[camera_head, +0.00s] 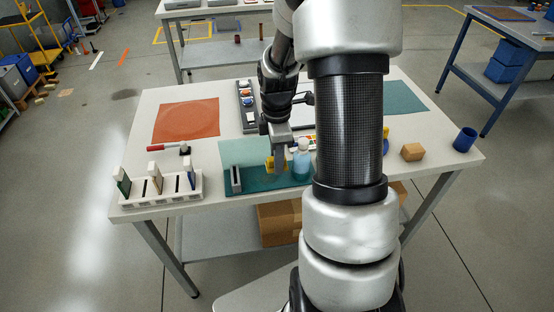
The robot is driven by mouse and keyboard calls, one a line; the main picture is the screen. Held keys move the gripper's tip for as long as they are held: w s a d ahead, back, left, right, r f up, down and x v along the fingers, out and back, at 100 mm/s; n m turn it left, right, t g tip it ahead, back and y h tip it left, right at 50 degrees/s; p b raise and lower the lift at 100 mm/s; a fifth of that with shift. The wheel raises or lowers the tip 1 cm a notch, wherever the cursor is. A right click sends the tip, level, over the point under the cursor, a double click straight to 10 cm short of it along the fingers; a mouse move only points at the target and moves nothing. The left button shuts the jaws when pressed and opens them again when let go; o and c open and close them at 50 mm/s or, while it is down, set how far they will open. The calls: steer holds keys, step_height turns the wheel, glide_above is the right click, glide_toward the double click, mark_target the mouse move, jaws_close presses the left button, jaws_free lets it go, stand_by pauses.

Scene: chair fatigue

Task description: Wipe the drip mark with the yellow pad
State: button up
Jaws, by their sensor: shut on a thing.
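My gripper (278,166) points down over the teal mat near the front middle of the table (215,208). It is shut on the yellow pad (269,163), which shows at the sides of the fingers. The pad is low over the mat; I cannot tell whether it touches the surface. A clear bottle with blue liquid (301,164) stands just right of my gripper. I cannot make out the drip mark; my arm hides part of the table.
A grey slotted block (236,180) stands on the mat (262,184) to the left. A white rack (160,192) with upright pieces is at the front left. A red-handled tool (165,148), wooden block (411,152) and blue cup (465,139) are also on the table.

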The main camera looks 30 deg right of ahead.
steer(key=shift+r, duration=0.75)
steer(key=shift+r+p, duration=1.55)
